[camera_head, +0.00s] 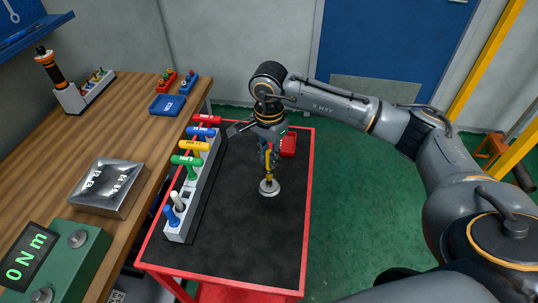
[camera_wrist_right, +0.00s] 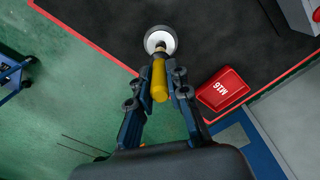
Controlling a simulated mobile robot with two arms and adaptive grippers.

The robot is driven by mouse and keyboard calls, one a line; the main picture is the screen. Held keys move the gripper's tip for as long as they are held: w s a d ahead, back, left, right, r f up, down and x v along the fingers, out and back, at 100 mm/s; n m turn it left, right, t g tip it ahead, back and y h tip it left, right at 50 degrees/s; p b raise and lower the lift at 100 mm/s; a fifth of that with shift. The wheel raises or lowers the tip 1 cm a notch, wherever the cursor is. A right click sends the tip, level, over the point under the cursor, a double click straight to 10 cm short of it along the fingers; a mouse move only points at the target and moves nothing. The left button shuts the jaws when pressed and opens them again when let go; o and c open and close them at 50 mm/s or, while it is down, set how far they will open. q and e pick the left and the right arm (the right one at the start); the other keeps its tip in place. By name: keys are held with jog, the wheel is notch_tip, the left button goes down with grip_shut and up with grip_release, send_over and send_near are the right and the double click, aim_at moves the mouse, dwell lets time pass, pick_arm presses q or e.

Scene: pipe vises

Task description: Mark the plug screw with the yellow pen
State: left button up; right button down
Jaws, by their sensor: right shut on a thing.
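My right gripper (camera_head: 268,158) is shut on the yellow pen (camera_head: 268,170), above the black top of the red cart. In the right wrist view the yellow pen (camera_wrist_right: 159,78) sits between the two fingers of my right gripper (camera_wrist_right: 160,85), its far end pointing at a round, pale metal piece (camera_wrist_right: 160,41). This round piece, likely the plug screw (camera_head: 269,188), lies below the pen in the head view. My left gripper is not in view.
A grey rack (camera_head: 198,195) with colored T-handles and blue and white pens stands on the cart's left side. A red M16 box (camera_wrist_right: 222,89) lies near the cart's edge (camera_head: 308,200). The wooden bench (camera_head: 110,140) is at left. The cart's front is clear.

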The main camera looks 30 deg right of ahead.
jog(key=shift+r+p, duration=1.05)
jog(key=shift+r, duration=1.4)
